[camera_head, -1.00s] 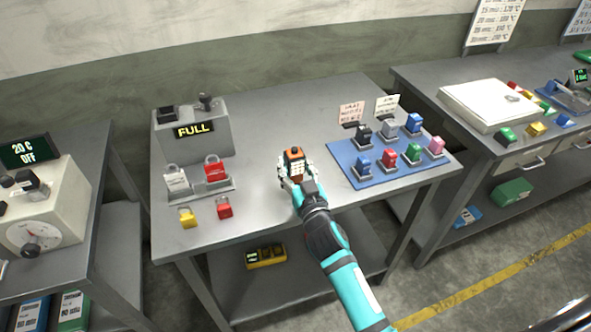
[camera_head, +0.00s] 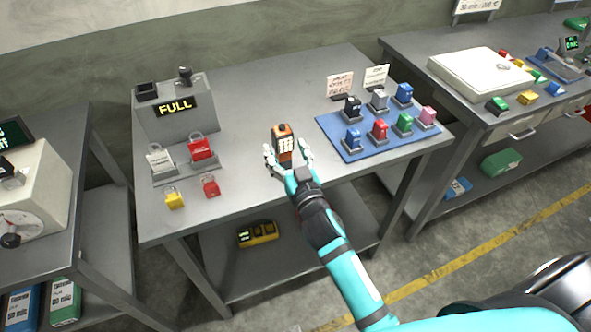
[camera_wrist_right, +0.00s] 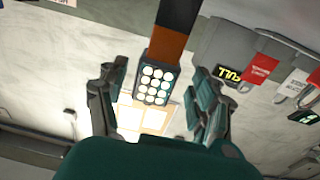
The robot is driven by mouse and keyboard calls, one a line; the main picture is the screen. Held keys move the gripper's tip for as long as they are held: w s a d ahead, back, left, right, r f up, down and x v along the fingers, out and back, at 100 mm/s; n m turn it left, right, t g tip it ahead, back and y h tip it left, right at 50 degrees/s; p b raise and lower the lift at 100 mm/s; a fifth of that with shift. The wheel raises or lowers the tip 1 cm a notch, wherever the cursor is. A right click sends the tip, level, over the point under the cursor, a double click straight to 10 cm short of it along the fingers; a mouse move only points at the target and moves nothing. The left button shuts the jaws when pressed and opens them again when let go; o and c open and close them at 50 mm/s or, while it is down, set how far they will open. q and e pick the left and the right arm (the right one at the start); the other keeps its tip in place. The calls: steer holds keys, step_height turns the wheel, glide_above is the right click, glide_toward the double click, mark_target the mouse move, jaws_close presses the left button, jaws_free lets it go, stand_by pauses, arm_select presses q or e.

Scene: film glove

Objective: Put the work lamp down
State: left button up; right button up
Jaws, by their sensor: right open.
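The work lamp (camera_head: 283,144) is an orange and dark block with a lit grid of round white lights. It stands upright on the middle table, near its centre. My right gripper (camera_head: 289,162) is open in front of it, its fingers spread to either side. In the right wrist view the lamp (camera_wrist_right: 154,84) shows between and beyond the open fingers (camera_wrist_right: 156,100), with a gap on each side. My left gripper is not in view.
A blue mat (camera_head: 342,147) with several coloured items lies to the right on the middle table (camera_head: 240,205). A grey FULL box (camera_head: 178,118) and padlocks (camera_head: 210,186) are on the left. A yellow device (camera_head: 258,234) sits on the lower shelf.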

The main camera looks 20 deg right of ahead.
steer(key=s+b, duration=0.2)
steer(key=s, duration=0.6)
steer(key=s+a+f+n+g, duration=0.1)
steer(key=s+f+g, duration=0.2)
steer(key=f, duration=0.9)
steer(key=s+f+g+y, duration=0.1)
steer(key=s+f+g, duration=0.25)
steer(key=f, duration=0.85)
steer(key=s+a+f+n+g, duration=0.15)
steer(key=s+f, duration=0.25)
steer(key=f, duration=0.8)
steer(key=s+d+f+g, duration=0.3)
steer(key=s+f, duration=0.4)
steer(key=s, duration=0.3)
steer(key=s+d+f+g, duration=0.3)
steer(key=s+f, duration=0.3)
steer(key=s, duration=0.4)
steer(key=s+d+f+g+h, duration=0.1)
steer(key=s+d+f+g, duration=0.1)
steer(key=s+f, duration=0.5)
steer(key=s+g, duration=0.1)
steer(key=s, duration=0.2)
steer(key=shift+d+f, duration=0.35)
steer(key=shift+d, duration=0.05)
